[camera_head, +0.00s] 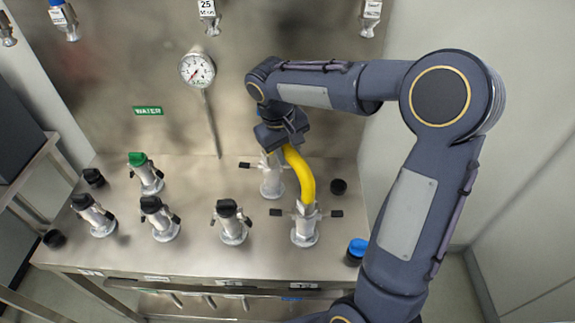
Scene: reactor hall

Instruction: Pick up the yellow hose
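The yellow hose (303,174) is a short curved tube at the right part of the steel bench. Its lower end meets a metal fitting (305,225) with dark side levers at the front right. Its upper end bends up and back to my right gripper (281,138), which sits over it near a rear fitting (271,177). The fingers are largely hidden behind the wrist and the hose top, so I cannot tell whether they grip it. My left gripper is not in view.
Several capped fittings stand on the steel bench (185,249), one with a green cap (137,158). A blue cap (357,247) lies at the right edge beside my arm. A gauge (196,69) and hanging nozzles are on the back panel. A shelf (28,165) stands left.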

